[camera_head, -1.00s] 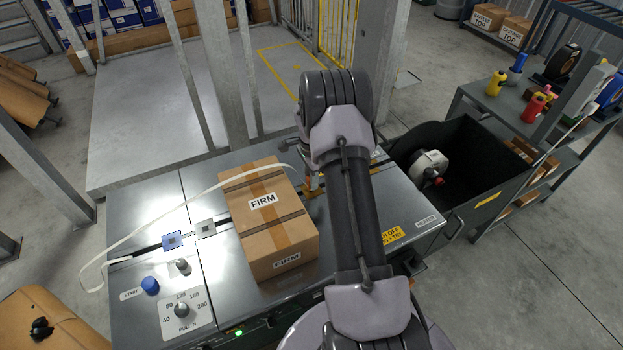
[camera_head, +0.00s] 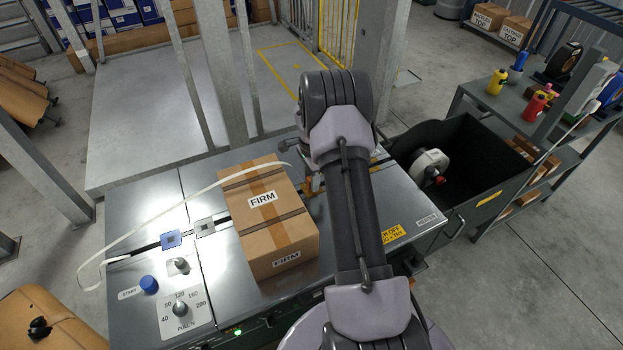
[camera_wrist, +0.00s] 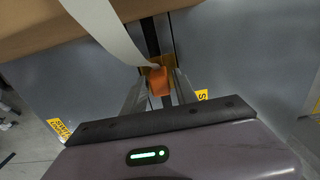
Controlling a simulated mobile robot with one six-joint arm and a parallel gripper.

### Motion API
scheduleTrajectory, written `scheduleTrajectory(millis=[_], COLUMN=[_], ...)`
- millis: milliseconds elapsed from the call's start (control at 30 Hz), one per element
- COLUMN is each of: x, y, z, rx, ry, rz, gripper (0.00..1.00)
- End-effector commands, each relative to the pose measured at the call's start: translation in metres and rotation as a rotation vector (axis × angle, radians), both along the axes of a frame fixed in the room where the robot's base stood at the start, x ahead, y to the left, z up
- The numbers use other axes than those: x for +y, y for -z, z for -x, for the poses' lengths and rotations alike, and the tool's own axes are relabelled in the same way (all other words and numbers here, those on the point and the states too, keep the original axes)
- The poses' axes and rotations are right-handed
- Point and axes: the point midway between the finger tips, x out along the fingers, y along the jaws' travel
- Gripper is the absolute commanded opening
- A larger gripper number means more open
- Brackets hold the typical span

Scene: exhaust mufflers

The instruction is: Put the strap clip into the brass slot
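The orange strap clip (camera_wrist: 159,82) is between the two fingers of my gripper (camera_wrist: 160,88) in the wrist view, with the end of the white strap (camera_wrist: 104,27) at its top. The fingers appear closed on its sides. The brass slot (camera_wrist: 152,62) shows just beyond the clip, on the dark track of the grey machine top, partly hidden by clip and strap. I cannot tell whether the clip touches it. In the head view, a bit of orange clip (camera_head: 312,185) shows right of the carton; my arm hides most of the gripper.
A carton marked FIRM (camera_head: 272,225) sits on the machine top (camera_head: 160,215), close left of my gripper. The strap loops over the left side, past a blue block (camera_head: 171,239). Start button and dial are front left. A black bin (camera_head: 465,165) stands at right.

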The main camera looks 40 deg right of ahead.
Motion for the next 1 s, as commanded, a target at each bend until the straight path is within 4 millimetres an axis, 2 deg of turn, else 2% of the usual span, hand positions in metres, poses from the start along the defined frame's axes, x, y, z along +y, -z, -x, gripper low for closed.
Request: scheduleTrajectory(millis=[333,433,1000], x=[0.000,0.000,0.000], y=[-0.001,-0.010,-0.146], z=[0.000,0.000,0.000], rx=[0.000,-0.001,-0.002], ry=[0.000,0.000,0.000], rz=[0.000,0.000,0.001], gripper=[0.48,0.48,0.48])
